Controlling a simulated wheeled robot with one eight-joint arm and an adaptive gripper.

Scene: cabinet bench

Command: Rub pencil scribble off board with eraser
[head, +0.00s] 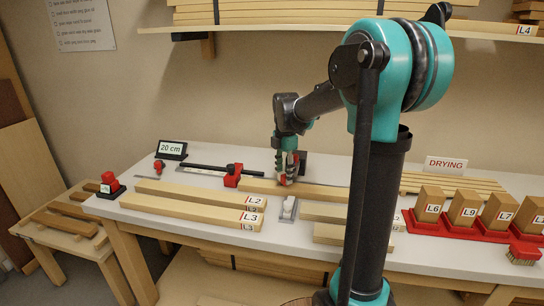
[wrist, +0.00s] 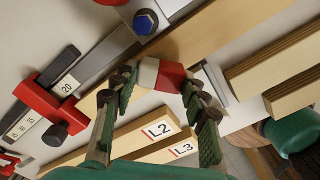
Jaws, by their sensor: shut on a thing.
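My gripper (head: 287,180) is at the middle of the bench, over the left part of a light wooden board (head: 322,193). In the wrist view my gripper (wrist: 153,80) has its fingers closed around a red and white eraser (wrist: 171,76). The eraser is right over the board (wrist: 212,32), close to its surface; I cannot tell whether they touch. In the head view the eraser is mostly hidden by the fingers. I cannot make out any pencil scribble on the visible part of the board.
A red clamp-like tool (head: 233,175) on a dark bar lies left of my gripper. Planks labelled L2 (head: 200,193) and L3 (head: 190,209) lie at the front left. A small grey tray (head: 288,208) is in front. Blocks on red bases (head: 466,207) stand at the right.

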